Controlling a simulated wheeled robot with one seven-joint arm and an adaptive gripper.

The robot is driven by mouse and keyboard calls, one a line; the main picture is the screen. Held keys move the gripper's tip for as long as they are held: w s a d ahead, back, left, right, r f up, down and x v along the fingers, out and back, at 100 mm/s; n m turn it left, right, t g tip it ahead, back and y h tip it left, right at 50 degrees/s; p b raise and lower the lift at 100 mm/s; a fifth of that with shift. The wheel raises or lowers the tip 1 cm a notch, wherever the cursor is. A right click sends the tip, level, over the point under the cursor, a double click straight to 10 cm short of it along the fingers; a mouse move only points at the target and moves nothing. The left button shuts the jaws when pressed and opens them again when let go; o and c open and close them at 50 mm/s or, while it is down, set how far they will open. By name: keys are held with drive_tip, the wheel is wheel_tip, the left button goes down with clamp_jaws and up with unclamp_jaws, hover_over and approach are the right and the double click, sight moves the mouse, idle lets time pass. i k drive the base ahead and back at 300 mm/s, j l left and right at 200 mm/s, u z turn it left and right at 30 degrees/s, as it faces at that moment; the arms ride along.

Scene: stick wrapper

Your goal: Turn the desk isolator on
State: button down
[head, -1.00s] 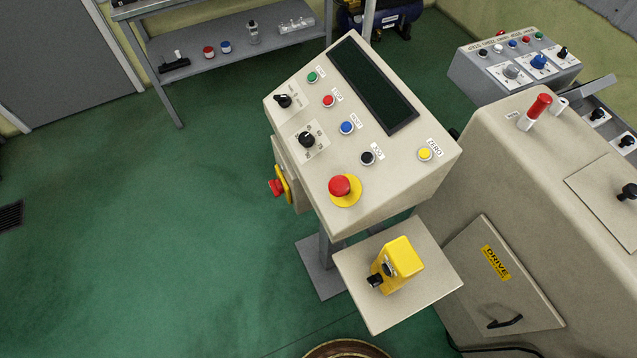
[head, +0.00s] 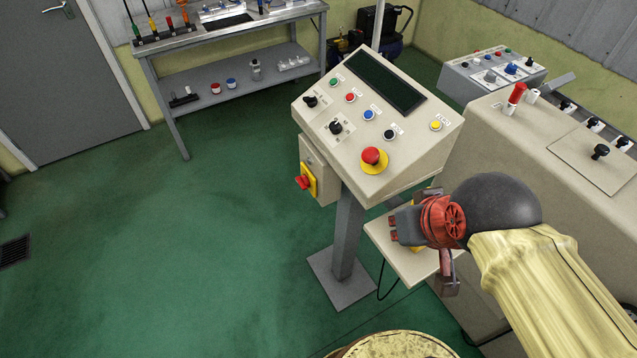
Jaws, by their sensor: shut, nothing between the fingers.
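The desk isolator is a red rotary handle (head: 303,182) on a yellow plate (head: 311,180), on the left side box of the beige control desk (head: 375,130). The handle's exact angle is too small to tell. My gripper (head: 393,228), dark grey and red, is shut and empty. It is to the right of and below the isolator in the picture, apart from it, over the small beige shelf (head: 410,268). It hides most of the yellow device on that shelf.
A red emergency button (head: 373,157) on a yellow ring sits on the desk top, above my gripper in the picture. A grey post (head: 347,235) carries the desk. A beige machine cabinet (head: 500,140) stands at right. The green floor left of the desk is clear.

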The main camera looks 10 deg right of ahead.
sight(303, 180)
drive_tip(key=i+l+u, duration=0.15)
drive_tip(key=u, duration=0.2)
drive_tip(key=l+u, duration=0.4)
drive_tip(key=i+j+z, duration=0.2)
drive_tip(key=j, duration=0.15)
drive_tip(key=j+z, duration=0.2)
drive_tip(key=j, duration=0.15)
drive_tip(key=i+j+z, duration=0.2)
drive_tip(key=j, duration=0.2)
drive_tip(key=k+l, duration=0.05)
